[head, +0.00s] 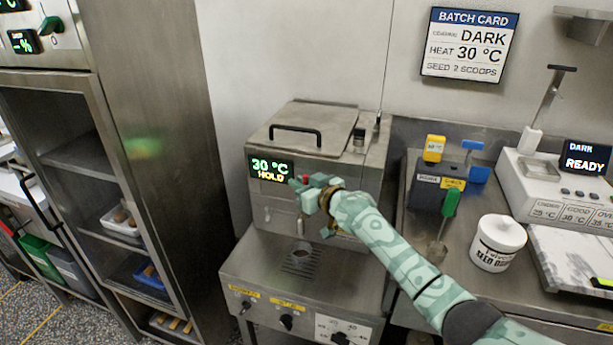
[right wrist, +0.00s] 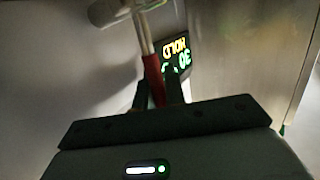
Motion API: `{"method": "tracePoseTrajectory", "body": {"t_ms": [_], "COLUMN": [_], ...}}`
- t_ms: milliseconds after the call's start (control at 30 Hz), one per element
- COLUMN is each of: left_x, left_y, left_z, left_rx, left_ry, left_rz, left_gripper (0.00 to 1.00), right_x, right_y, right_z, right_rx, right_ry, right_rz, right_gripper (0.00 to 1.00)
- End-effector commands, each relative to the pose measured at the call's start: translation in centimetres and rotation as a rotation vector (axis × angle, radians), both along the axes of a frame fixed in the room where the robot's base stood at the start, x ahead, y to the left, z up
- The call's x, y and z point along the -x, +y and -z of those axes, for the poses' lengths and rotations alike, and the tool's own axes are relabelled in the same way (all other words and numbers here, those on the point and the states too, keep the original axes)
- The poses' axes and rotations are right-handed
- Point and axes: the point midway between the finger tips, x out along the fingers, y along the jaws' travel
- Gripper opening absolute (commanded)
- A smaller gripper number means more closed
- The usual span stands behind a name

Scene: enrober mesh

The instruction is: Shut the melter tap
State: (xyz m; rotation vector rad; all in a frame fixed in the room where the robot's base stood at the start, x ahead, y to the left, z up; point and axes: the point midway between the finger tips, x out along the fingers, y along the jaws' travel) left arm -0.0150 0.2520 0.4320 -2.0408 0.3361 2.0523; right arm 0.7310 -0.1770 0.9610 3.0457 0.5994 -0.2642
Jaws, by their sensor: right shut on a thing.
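The melter (head: 345,185) is a steel box with a lid and a lit display (head: 271,169) that reads 30 °C HOLD. My right gripper (head: 302,184) is at its front, just right of and below the display. In the right wrist view my right gripper (right wrist: 160,95) is shut on the red grip of the tap lever (right wrist: 152,70). The lever's bare metal rod runs up from the grip to a pale rounded part. In the head view my gripper hides most of the tap. No stream shows above the drip opening (head: 301,253). My left gripper is out of view.
A steel rack (head: 150,130) with shelves stands at left. Below the melter is a panel with knobs (head: 286,322). On the right counter are a white tub (head: 498,243), a green-handled scoop (head: 449,204) and a unit whose display (head: 584,158) reads DARK READY. A batch card (head: 468,45) hangs above.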

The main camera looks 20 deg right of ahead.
Motion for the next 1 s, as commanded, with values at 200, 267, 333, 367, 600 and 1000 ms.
{"method": "tracePoseTrajectory", "body": {"t_ms": [200, 267, 333, 367, 600, 1000], "left_x": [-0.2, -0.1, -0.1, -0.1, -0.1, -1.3], "left_y": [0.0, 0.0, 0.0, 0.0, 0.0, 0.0], "left_z": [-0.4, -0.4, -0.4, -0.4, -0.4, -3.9], "left_rx": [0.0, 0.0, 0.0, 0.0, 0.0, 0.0], "left_ry": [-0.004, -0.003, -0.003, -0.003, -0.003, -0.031], "left_rz": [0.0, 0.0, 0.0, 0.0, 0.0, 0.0], "left_gripper": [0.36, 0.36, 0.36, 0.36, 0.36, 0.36], "right_x": [-0.1, -0.1, -0.1, -0.1, -0.1, 5.0], "right_y": [0.2, 0.2, 0.2, 0.2, 0.2, -1.9], "right_z": [0.1, 0.2, 0.2, 0.2, 0.1, -1.8], "right_rx": [0.025, 0.025, 0.025, 0.025, 0.024, 0.025], "right_ry": [0.016, 0.016, 0.016, 0.016, 0.015, 0.012], "right_rz": [0.0, 0.0, 0.0, 0.0, 0.0, 0.001], "right_gripper": [0.0, 0.0, 0.0, 0.15, 0.21, 0.21]}}
